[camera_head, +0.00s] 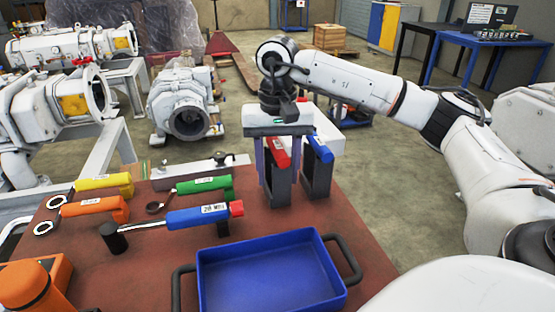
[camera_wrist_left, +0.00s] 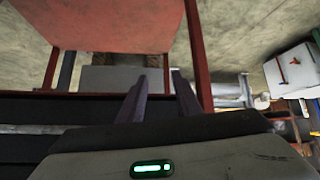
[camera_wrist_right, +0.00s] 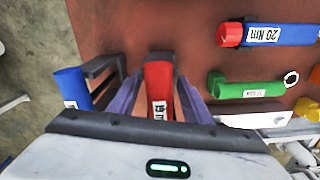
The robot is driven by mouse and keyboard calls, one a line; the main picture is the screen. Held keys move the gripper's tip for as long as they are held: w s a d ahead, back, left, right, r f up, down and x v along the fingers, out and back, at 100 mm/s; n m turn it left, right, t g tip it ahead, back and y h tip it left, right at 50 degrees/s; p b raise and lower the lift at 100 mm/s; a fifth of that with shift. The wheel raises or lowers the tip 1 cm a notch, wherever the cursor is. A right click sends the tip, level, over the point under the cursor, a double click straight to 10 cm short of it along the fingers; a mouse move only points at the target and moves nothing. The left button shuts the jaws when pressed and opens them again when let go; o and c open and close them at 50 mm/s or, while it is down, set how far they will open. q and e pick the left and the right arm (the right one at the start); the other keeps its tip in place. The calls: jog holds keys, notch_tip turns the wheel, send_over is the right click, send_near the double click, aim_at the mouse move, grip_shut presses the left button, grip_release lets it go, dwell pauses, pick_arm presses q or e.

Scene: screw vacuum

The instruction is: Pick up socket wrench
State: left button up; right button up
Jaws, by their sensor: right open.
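A wrench with a blue handle, red end cap and black socket head (camera_head: 115,238) lies on the brown tabletop (camera_head: 150,275), left of the blue tray. My right gripper (camera_head: 281,180) points down at the back of the table. Its open fingers straddle a red-handled tool (camera_wrist_right: 158,92) in a black holder, with small gaps beside the handle. A blue-handled tool (camera_head: 319,147) stands in a similar holder to the right; it also shows in the right wrist view (camera_wrist_right: 73,88). The lower ends of both tools are hidden. My left gripper (camera_wrist_left: 158,90) is open and empty near a red table frame.
A blue tray (camera_head: 270,275) with black handles sits at the front. Yellow (camera_head: 104,182), orange (camera_head: 95,207) and green (camera_head: 204,185) handled wrenches lie at the left and middle. An orange device (camera_head: 35,285) stands front left. White pumps stand behind the table.

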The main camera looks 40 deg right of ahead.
jog(key=shift+f, duration=0.6)
pick_arm(q)
jog(key=shift+f, duration=0.1)
pick_arm(e)
grip_shut()
jog(key=shift+r, duration=0.1)
